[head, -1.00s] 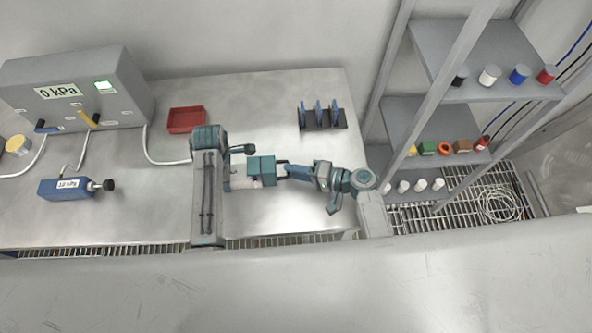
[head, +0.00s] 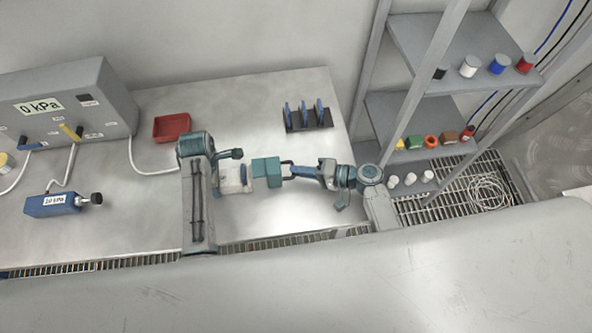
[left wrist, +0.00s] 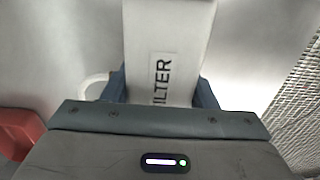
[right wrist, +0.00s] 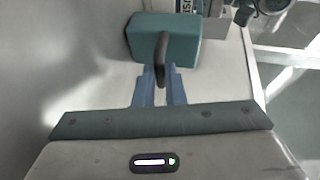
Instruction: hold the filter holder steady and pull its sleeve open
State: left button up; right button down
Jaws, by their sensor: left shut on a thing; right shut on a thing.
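The filter holder has a white body (head: 231,180) and a teal sleeve (head: 267,172) at its right end. My left gripper (left wrist: 160,90) is shut on the white body; its blue fingers sit on both sides of the FILTER label in the left wrist view. My right gripper (head: 292,171) is shut on the sleeve's dark handle (right wrist: 161,58). The teal sleeve (right wrist: 180,42) fills the space ahead of the fingers in the right wrist view, with part of the white body beyond it. Whether the sleeve still overlaps the body is not clear.
A red tray (head: 171,127) lies behind my left arm, and a dark rack with blue plates (head: 307,118) stands at the back right. A shelf (head: 440,120) stands at right.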

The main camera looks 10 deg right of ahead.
jog(key=c, duration=1.5)
grip_release()
jog(key=shift+a, duration=0.1)
jog(key=v, duration=1.2)
pick_arm(q)
jog(key=o, duration=1.2)
jog(key=shift+c, duration=0.2)
